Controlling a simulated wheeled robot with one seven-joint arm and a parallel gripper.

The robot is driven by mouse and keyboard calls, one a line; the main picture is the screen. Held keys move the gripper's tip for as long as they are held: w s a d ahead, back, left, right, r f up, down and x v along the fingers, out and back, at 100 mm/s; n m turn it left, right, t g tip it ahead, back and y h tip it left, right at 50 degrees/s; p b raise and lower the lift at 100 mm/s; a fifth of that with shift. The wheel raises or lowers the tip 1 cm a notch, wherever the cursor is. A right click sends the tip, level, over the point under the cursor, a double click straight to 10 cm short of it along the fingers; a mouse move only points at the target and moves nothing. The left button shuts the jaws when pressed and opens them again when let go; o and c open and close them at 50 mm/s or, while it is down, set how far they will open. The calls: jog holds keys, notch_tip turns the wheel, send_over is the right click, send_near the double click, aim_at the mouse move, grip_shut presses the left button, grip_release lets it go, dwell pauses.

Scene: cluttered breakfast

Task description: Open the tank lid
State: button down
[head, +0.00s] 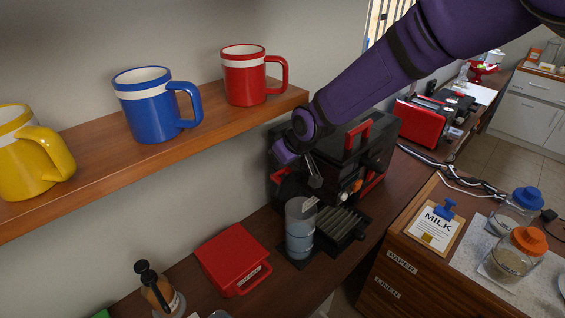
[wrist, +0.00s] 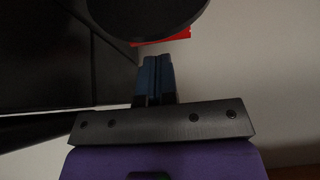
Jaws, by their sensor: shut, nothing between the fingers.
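The black coffee machine (head: 345,160) stands on the wooden counter against the wall, with a red handle (head: 358,142) on its top. I cannot make out which part is the tank lid; my arm covers the machine's left rear.
A wooden shelf (head: 90,175) with yellow (head: 30,160), blue (head: 150,105) and red (head: 250,75) mugs is left of my arm. A red box (head: 233,260) and a bottle (head: 160,290) stand on the counter. A red toaster (head: 420,122) is beyond the machine.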

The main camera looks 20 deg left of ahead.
jog(key=v, duration=0.7)
jog(key=shift+d+r, duration=0.1)
jog(key=shift+r, duration=0.1)
jog(key=shift+s+d, duration=0.1)
